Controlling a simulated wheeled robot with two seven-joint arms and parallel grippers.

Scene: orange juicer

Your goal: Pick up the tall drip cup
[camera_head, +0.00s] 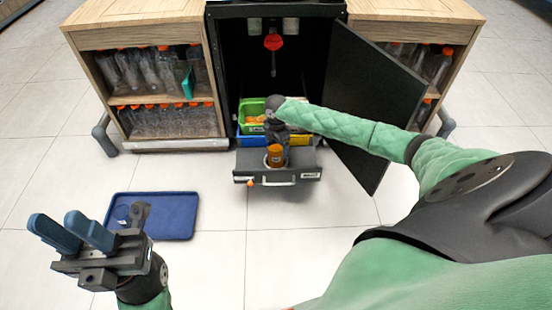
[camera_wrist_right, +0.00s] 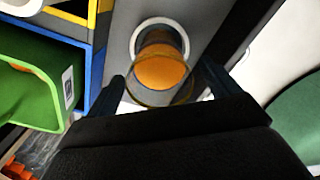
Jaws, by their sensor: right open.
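The tall drip cup (camera_head: 275,156) holds orange juice and stands upright in a round white-rimmed holder on the pulled-out grey drawer (camera_head: 299,161). In the right wrist view the clear-walled cup (camera_wrist_right: 161,72) sits between my finger tips. My right gripper (camera_head: 276,137) reaches down over the drawer from above. Its dark fingers (camera_wrist_right: 163,82) are open on either side of the cup; I cannot tell whether they touch it. The cup's lower part is partly hidden. My left gripper (camera_head: 70,228) is open and empty, off to the left above the floor.
A green bin (camera_head: 247,112) and a blue bin (camera_head: 244,140) sit behind the drawer inside the black cabinet. A blue tray (camera_head: 170,222) lies on the floor. Shelves (camera_head: 150,98) with orange-capped bottles flank the cabinet.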

